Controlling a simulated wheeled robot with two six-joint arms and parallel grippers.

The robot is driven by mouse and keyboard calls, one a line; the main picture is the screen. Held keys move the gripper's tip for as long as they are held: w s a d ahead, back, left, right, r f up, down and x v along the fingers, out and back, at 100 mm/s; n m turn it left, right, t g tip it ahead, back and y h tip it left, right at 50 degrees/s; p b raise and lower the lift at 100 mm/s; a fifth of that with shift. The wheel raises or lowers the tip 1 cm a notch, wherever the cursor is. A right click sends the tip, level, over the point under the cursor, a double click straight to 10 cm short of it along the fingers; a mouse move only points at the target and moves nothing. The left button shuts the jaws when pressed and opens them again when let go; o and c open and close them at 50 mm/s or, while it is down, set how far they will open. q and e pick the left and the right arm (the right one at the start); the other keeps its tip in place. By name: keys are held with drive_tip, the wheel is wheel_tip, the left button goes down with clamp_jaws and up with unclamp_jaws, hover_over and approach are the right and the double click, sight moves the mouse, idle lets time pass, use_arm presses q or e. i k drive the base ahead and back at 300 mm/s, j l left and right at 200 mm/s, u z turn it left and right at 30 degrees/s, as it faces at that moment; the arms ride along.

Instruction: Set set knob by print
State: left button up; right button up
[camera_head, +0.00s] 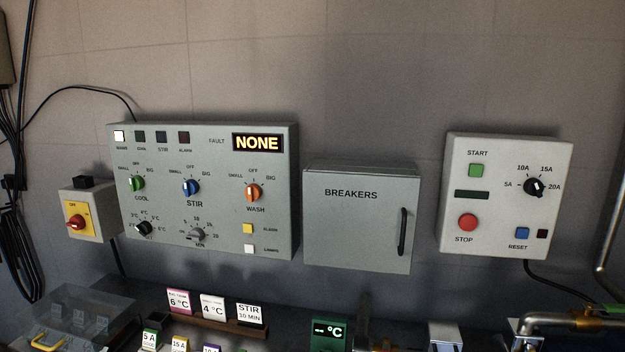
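A grey control panel (283,220) on the wall carries a black temperature knob (143,228) at lower left, ringed by °C marks; its exact pointing is too small to tell. Beside it is a grey minutes knob (196,235). Above them are a green COOL knob (137,184), a blue STIR knob (191,187) and an orange WASH knob (253,193). Printed cards stand below: a pink-topped 6 °C card (180,301), a 4 °C card (212,307) and a STIR 10 MIN card (250,314). The panel display (257,143) reads NONE. Neither gripper is in view.
A closed BREAKERS box (350,225) is in the middle. A START/STOP box (460,150) with a black ampere knob (534,187) is at right. A clear bin (85,300) and a green °C display (330,333) stand below.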

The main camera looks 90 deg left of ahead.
sight(145, 228)
drive_tip(key=u, duration=3.4)
